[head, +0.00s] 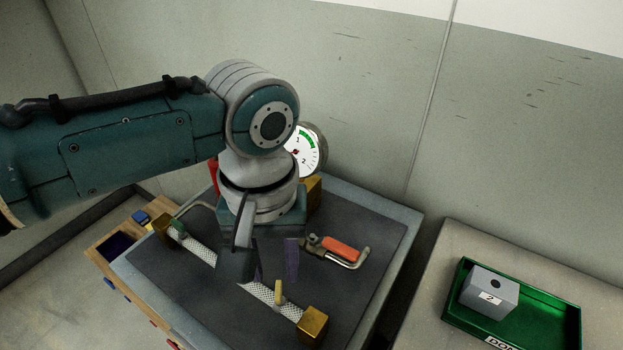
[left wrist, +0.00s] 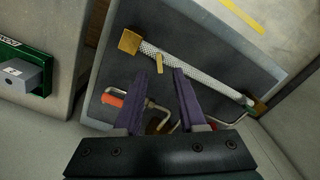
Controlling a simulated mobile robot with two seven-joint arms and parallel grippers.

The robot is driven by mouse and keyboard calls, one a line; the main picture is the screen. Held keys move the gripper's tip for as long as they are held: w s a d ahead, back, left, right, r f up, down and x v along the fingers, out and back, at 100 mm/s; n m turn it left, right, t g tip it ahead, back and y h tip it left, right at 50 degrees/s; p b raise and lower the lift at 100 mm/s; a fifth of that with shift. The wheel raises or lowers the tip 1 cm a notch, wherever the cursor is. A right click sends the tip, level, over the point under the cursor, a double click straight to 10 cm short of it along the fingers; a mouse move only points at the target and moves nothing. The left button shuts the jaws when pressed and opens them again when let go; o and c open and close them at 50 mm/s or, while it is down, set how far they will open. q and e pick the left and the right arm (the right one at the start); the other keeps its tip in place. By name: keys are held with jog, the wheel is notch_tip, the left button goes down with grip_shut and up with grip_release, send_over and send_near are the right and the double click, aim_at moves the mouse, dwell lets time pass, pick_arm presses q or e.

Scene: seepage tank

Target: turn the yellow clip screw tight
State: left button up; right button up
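The yellow clip screw (head: 279,291) stands up from a white braided hose (head: 203,248), near the hose's brass end block (head: 312,326). In the left wrist view the yellow clip screw (left wrist: 159,63) shows just beyond the fingertips, lined up with the gap between them. My left gripper (head: 275,265) is above the dark tank top, with its purple fingers apart and nothing between them. It also shows in the left wrist view (left wrist: 161,73). The gripper hides the middle of the hose in the head view. My right gripper is in neither view.
A green clip (head: 177,230) sits at the hose's other end. A valve with a red-orange handle (head: 340,248) lies right of the gripper. A pressure gauge (head: 308,152) stands behind. A green tray (head: 550,325) holding a grey block (head: 488,290) is at right.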

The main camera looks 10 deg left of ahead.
aim_at(278, 289)
pick_arm(q)
notch_tip(278, 289, down, 5)
jog(key=shift+r+b, duration=0.2)
jog(key=shift+b, duration=0.45)
grip_shut()
